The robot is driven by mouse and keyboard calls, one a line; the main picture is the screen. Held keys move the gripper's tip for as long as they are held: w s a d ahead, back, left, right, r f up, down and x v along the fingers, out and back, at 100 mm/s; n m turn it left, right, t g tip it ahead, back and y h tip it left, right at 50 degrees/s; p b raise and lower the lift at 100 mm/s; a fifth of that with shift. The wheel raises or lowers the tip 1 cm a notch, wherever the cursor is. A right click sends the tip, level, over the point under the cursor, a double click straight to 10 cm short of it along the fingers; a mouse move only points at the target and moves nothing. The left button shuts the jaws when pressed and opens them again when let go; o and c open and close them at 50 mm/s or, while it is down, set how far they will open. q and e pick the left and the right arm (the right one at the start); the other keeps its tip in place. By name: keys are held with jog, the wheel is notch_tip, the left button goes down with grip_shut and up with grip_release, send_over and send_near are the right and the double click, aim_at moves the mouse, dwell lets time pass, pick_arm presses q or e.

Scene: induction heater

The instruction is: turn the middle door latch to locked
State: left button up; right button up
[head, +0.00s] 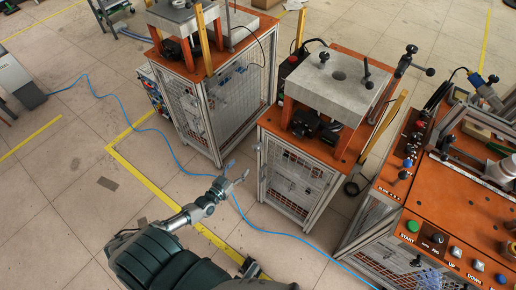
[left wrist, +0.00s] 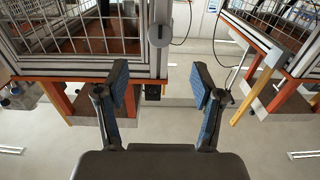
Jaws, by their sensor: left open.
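The middle orange-topped cabinet (head: 264,122) has a wire-mesh door (head: 290,188) at its front. A small grey latch (head: 257,147) sits on the door's left edge post. In the left wrist view the latch (left wrist: 159,36) is a grey rounded knob on the metal corner post, ahead of the gap between my fingers. My left gripper (head: 238,170) is open and empty, just left of the cabinet, apart from the latch. Its blue-padded fingers also show spread in the left wrist view (left wrist: 160,88). Whether the latch is locked is too small to tell. My right gripper is out of view.
Another orange-topped cabinet (head: 221,104) stands behind to the left. A control panel (head: 459,225) with buttons stands at right. A blue cable (head: 180,160) runs across the floor, passing near my left gripper.

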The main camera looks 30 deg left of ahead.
aim_at(255, 150)
pick_arm(q)
jog(key=w, duration=0.4)
jog(key=w+b, duration=0.1)
jog(key=w, duration=0.3)
jog(key=w+d+b, duration=0.1)
jog(key=w, duration=0.3)
jog(key=shift+f, duration=0.2)
jog(key=shift+w+r, duration=0.1)
jog(key=shift+w, duration=0.35)
jog(key=c, duration=1.2)
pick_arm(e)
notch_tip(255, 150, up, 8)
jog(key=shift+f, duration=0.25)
